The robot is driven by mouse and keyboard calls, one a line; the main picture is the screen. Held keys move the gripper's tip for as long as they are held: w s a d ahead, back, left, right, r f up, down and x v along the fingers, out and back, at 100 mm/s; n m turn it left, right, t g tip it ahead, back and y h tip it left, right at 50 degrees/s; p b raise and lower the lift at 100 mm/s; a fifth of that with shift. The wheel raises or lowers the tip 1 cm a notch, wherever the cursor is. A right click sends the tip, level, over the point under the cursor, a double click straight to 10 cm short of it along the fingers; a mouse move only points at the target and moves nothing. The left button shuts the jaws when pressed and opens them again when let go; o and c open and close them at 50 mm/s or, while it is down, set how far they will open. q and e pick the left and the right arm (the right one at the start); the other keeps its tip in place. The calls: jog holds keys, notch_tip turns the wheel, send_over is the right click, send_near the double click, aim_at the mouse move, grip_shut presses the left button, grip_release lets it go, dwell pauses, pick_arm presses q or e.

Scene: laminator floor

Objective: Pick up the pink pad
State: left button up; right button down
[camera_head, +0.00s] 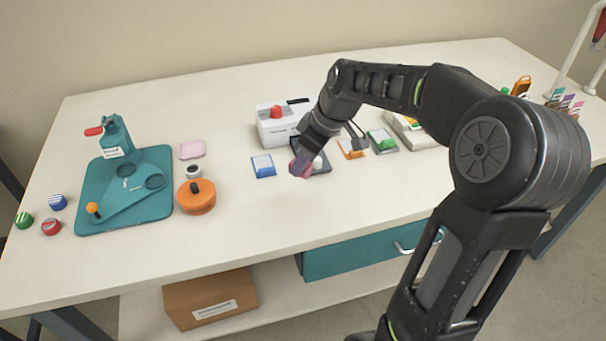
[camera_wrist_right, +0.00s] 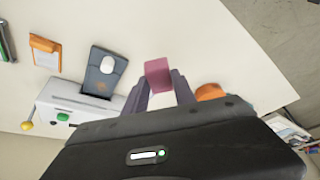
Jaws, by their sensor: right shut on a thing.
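My right gripper (camera_head: 306,158) is shut on a small pink pad (camera_head: 301,170). It is over the middle of the table, and the pad sticks out past the fingertips. In the right wrist view the pink pad (camera_wrist_right: 157,74) shows as a block between the two fingers (camera_wrist_right: 160,84). A paler pink flat square (camera_head: 192,149) lies on the table to the left, apart from the gripper. My left gripper is not in view.
A teal laminating press (camera_head: 125,185) and an orange round container (camera_head: 196,197) stand on the left. A white machine with a red knob (camera_head: 275,128) stands behind the gripper. Blue (camera_head: 263,166) and green (camera_head: 381,140) card pads lie near it. The front middle of the table is clear.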

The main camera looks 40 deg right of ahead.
jog(key=shift+r, duration=0.25)
dwell(0.3)
jog(key=c, duration=1.6)
grip_release()
jog(key=c, duration=0.6)
jog(key=shift+a, duration=0.1)
